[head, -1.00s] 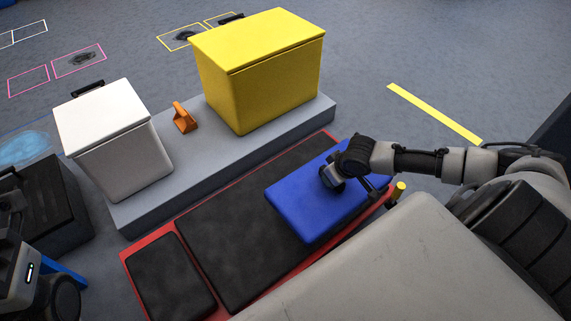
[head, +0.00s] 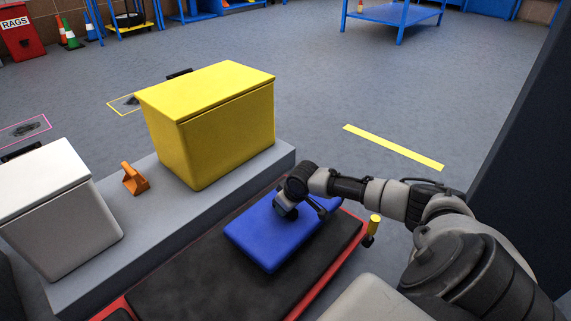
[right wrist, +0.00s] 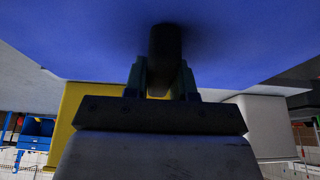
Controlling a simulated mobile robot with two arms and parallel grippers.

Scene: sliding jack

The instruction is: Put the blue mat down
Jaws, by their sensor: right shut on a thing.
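The blue mat (head: 275,240) is a flat, thick blue pad over the black padded top of a red-edged board (head: 190,285) in the head view. I cannot tell whether it rests on the pad or hangs just above it. My right gripper (head: 287,209) is at the mat's upper side in the head view. In the right wrist view the gripper (right wrist: 160,75) is shut on a dark piece against the mat's blue surface (right wrist: 70,40). The fingertips are partly hidden in the head view. My left gripper is out of view.
A grey platform (head: 110,262) beside the board carries a yellow box (head: 215,130), a white box (head: 60,225) and an orange piece (head: 134,180). A yellow knob (head: 374,226) stands at the board's right end. Open floor with a yellow stripe (head: 392,147) lies beyond.

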